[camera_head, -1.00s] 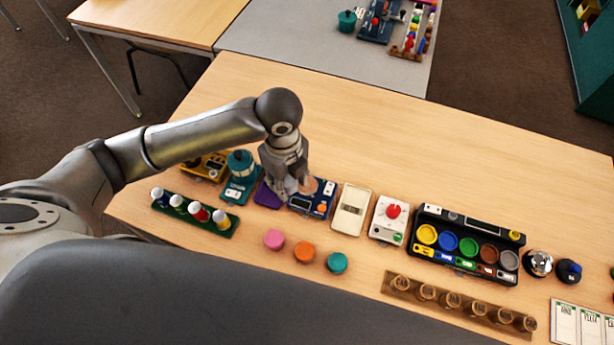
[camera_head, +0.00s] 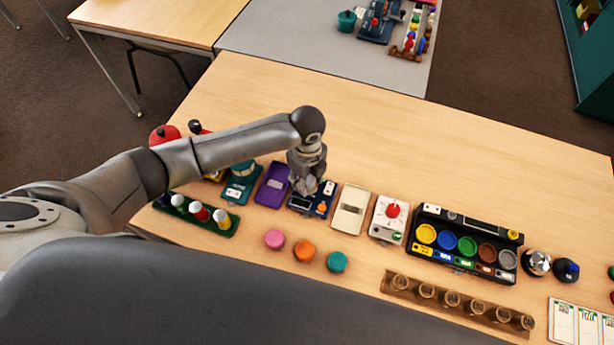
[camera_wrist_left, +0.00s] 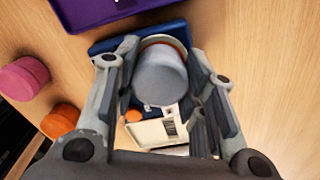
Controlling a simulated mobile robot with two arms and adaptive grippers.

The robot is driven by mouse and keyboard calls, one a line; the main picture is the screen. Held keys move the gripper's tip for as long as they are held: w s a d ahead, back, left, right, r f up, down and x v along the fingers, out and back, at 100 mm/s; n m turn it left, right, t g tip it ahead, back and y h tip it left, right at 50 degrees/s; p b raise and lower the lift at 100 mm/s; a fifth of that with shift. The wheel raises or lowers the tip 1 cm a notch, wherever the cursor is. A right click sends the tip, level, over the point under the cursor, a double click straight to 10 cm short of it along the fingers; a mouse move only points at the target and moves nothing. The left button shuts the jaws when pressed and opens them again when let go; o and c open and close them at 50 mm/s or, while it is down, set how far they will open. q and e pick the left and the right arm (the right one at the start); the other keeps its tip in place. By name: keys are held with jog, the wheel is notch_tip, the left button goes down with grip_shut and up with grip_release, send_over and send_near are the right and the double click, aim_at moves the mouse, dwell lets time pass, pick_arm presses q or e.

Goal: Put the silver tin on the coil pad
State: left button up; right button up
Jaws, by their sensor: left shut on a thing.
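My left gripper (camera_head: 304,189) is over the blue coil pad (camera_head: 325,192) in the head view. In the left wrist view its two fingers (camera_wrist_left: 160,92) are shut on the silver tin (camera_wrist_left: 158,80), a plain grey cylinder. The blue base of the coil pad (camera_wrist_left: 103,48) lies behind the tin, and an orange-copper rim (camera_wrist_left: 170,41) shows at the tin's far edge. I cannot tell whether the tin touches the pad. In the head view the gripper largely hides the tin. My right gripper is not in view.
A purple pad (camera_head: 272,185) lies left of the coil pad, and a cream device (camera_head: 350,210) lies close on its right. Pink (camera_head: 274,239), orange (camera_head: 304,250) and teal (camera_head: 337,262) pieces stand in front. The table (camera_head: 400,140) behind is clear.

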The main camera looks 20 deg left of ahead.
pick_arm(q)
jog(key=shift+f, duration=0.1)
jog(key=o, duration=1)
notch_tip(320, 180, up, 12)
jog(key=shift+r, duration=0.2)
jog(key=shift+s+f, duration=0.1)
dwell(0.3)
